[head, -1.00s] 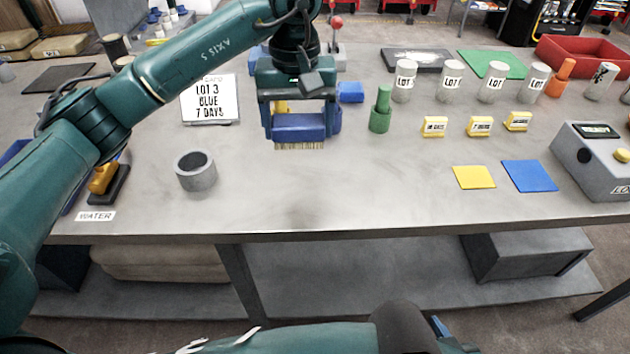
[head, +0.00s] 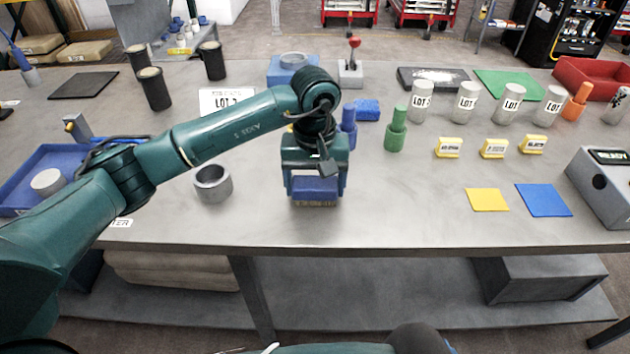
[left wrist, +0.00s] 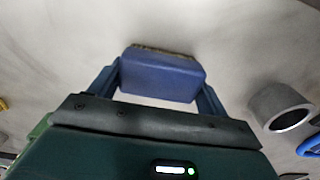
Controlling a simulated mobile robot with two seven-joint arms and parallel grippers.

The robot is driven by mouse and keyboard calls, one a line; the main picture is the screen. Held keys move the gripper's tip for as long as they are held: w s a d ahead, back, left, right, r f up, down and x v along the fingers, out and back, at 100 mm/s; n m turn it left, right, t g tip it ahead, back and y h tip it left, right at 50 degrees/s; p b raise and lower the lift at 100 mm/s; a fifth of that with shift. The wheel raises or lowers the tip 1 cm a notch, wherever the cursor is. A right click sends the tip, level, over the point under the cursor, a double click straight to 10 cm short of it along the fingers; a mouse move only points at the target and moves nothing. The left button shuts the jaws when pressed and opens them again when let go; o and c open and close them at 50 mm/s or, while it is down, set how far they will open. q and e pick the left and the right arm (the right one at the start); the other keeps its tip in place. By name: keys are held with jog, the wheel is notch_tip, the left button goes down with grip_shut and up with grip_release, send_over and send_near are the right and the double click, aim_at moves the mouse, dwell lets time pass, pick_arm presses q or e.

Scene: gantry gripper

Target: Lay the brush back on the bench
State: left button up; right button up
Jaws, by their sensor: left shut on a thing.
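My left gripper (head: 315,188) is shut on a blue brush (head: 314,187) with pale bristles pointing down. The brush is low over the bench (head: 400,220), toward its front half; I cannot tell for sure whether the bristles touch the top. In the left wrist view the brush (left wrist: 162,75) sits between the two blue fingers, with its bristle edge showing at the far side. My right gripper does not clearly show; only a dark part of my own body is at the bottom edge of the head view.
A grey ring (head: 212,183) stands left of the brush. Yellow (head: 487,200) and blue (head: 543,200) squares lie further right. The bench between brush and squares is clear.

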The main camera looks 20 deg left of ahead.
aim_at(315, 180)
pick_arm(q)
jog(key=shift+f, duration=0.2)
jog(key=o, duration=0.9)
pick_arm(e)
jog(key=shift+w+r, duration=0.25)
jog(key=shift+r, duration=0.05)
pick_arm(q)
jog(key=shift+r, duration=0.1)
jog(key=shift+r, duration=0.3)
notch_tip(315, 180, up, 10)
jog(key=shift+r+b, duration=0.25)
jog(key=shift+b, duration=0.5)
jog(key=shift+r, duration=0.6)
pick_arm(e)
jog(key=shift+a+f, duration=0.1)
jog(key=shift+f, duration=0.4)
